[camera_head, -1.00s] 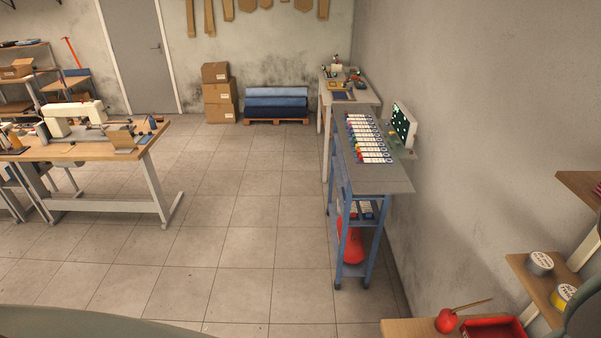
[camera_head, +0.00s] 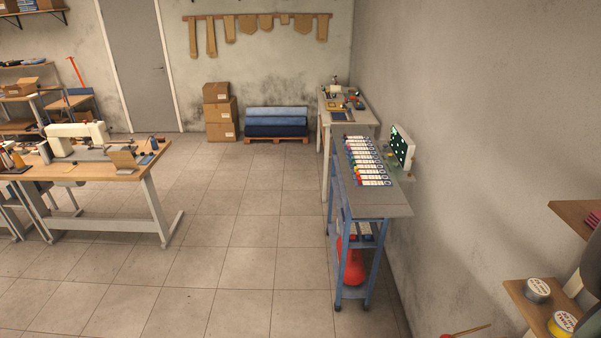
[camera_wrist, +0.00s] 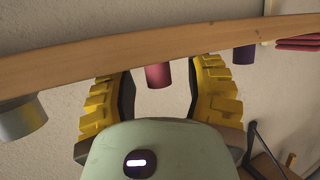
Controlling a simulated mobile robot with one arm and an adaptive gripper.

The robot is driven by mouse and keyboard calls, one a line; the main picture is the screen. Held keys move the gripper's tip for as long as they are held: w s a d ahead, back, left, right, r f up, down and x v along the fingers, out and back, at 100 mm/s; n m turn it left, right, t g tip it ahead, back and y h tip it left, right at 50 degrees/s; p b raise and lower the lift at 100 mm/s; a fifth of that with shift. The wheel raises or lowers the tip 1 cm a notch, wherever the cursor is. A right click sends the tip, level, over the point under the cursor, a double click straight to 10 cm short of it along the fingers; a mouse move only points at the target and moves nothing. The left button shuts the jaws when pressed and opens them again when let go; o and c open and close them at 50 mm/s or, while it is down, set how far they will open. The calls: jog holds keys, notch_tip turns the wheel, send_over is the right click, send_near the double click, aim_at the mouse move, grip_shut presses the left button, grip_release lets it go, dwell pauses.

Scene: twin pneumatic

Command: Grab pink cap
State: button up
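In the wrist view, a dull pink cylinder (camera_wrist: 159,75), which may be the pink cap, shows against the edge of a wooden board (camera_wrist: 150,48). It appears in the gap between the two yellow fingers of my gripper (camera_wrist: 160,84). The fingers are apart, and I see no contact with the cylinder. How far the cylinder is from the fingertips is hard to tell. Part of it is hidden by the board. I cannot make out the pink cap in the head view, and the gripper's fingers do not show there.
A dark purple cylinder (camera_wrist: 243,54) and a silver-grey cylinder (camera_wrist: 21,117) stand along the same board. Red folded pieces (camera_wrist: 299,43) lie at right. In the head view, a wooden shelf (camera_head: 526,300) holds cans at lower right; a blue cart (camera_head: 378,203) and open floor lie ahead.

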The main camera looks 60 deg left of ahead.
jog(key=c, duration=0.8)
jog(key=shift+c, duration=0.2)
jog(key=shift+r, duration=0.15)
jog(key=r+b, duration=0.1)
jog(key=b, duration=0.1)
jog(key=shift+d+r+b, duration=0.1)
jog(key=shift+r+b, duration=0.1)
jog(key=shift+b, duration=0.2)
jog(key=shift+r+b, duration=0.85)
jog(key=shift+b, duration=0.1)
jog(key=v, duration=0.2)
jog(key=p+v, duration=0.1)
jog(key=shift+s+d, duration=0.3)
jog(key=shift+s, duration=0.1)
jog(key=s+p, duration=1.1)
jog(key=s, duration=0.1)
jog(key=shift+s+r, duration=0.2)
jog(key=shift+r, duration=0.15)
